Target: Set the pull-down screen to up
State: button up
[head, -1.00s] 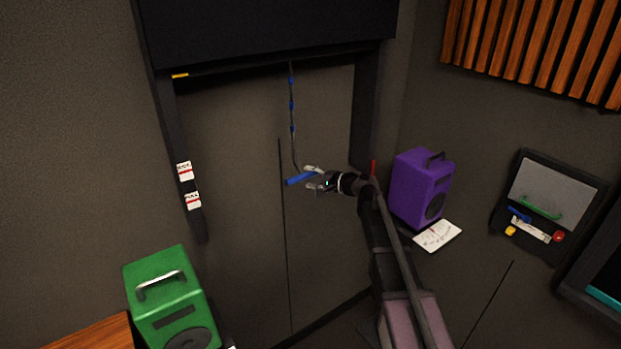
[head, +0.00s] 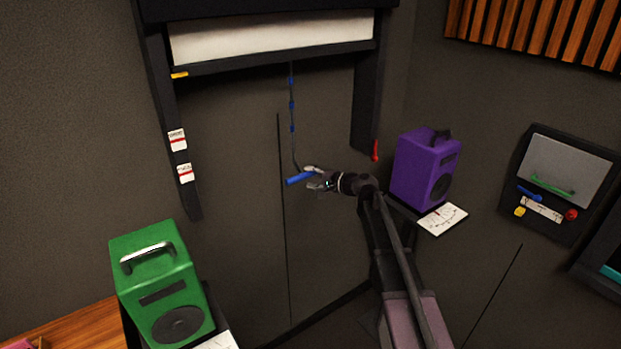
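The pull-down screen shows as a white strip (head: 275,38) between the black housing (head: 265,10) at the top and its black bottom bar (head: 275,58). A yellow marker (head: 180,74) sits at the bar's left end. A cord with blue beads (head: 292,104) hangs from the bar to a blue pull handle (head: 299,178). My gripper (head: 313,178) comes from the right, with its fingers on either side of the handle's right end, and appears shut on it.
A red piece (head: 375,151) is on the right post. A purple speaker (head: 425,170) stands right of my arm, a green speaker (head: 160,285) at lower left. A control panel (head: 560,183) is on the right wall. Space left of the handle is clear.

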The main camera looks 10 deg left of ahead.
jog(key=shift+f+b, duration=8.65)
jog(key=shift+f, duration=0.35)
jog(key=p+v, duration=0.2)
jog(key=v, duration=1.2)
jog(key=shift+p, duration=0.3)
jog(key=shift+r, duration=0.15)
jog(key=shift+r, duration=0.1)
jog(key=shift+a+r+p, duration=0.1)
jog(key=shift+r+p, duration=0.4)
jog(key=shift+p, duration=0.05)
jog(key=b+x, duration=0.2)
jog(key=x, duration=1.1)
jog(key=shift+a+f, duration=0.25)
jog(key=shift+a, duration=0.1)
